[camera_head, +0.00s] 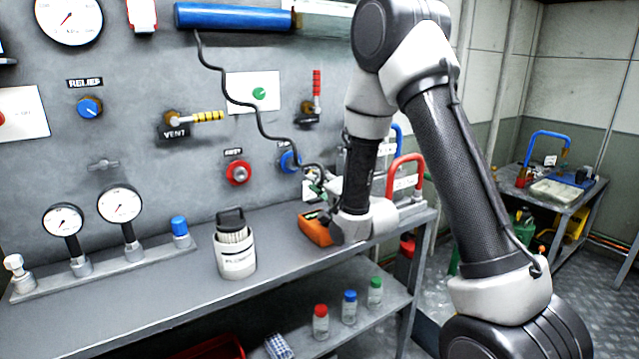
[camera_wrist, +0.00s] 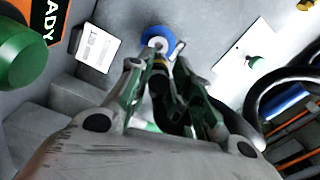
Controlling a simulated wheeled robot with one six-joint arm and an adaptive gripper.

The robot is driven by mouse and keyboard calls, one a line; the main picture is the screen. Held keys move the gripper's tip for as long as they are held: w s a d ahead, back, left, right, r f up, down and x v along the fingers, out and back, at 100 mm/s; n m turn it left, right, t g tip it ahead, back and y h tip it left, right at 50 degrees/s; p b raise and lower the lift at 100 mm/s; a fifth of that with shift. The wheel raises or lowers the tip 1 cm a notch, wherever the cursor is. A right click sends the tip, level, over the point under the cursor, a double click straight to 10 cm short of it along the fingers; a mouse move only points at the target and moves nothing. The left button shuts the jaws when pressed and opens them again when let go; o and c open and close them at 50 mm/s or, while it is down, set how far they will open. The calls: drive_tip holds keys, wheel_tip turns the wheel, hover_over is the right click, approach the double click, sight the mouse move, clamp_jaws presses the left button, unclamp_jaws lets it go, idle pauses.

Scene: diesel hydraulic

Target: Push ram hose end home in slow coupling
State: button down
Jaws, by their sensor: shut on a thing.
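The slow coupling has a blue ring (camera_head: 290,161) and sits on the grey panel; its label is too small to read. The blue ring (camera_wrist: 158,38) also shows in the wrist view, straight beyond the fingertips. My gripper (camera_head: 318,184) is shut on the ram hose end (camera_wrist: 159,78), which points at the ring. The fingertips (camera_wrist: 160,72) are close to the ring. I cannot tell whether the hose end touches the coupling or how deep it is. The black ram hose (camera_head: 258,108) hangs from near the blue ram (camera_head: 235,16) to my gripper, and loops at right in the wrist view (camera_wrist: 285,80).
A red-ringed coupling (camera_head: 238,173) is left of the blue one. An orange device (camera_head: 316,229) stands on the bench (camera_head: 150,285) close below my wrist. A white pot (camera_head: 236,255) stands further left. A yellow-handled vent valve (camera_head: 195,117) juts from the panel.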

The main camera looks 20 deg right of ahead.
sight(305, 174)
drive_tip(key=shift+x, duration=2.4)
drive_tip(key=shift+x, duration=1.5)
drive_tip(key=c, duration=1.2)
unclamp_jaws()
drive_tip(key=shift+s+f, duration=0.1)
drive_tip(key=shift+s, duration=0.05)
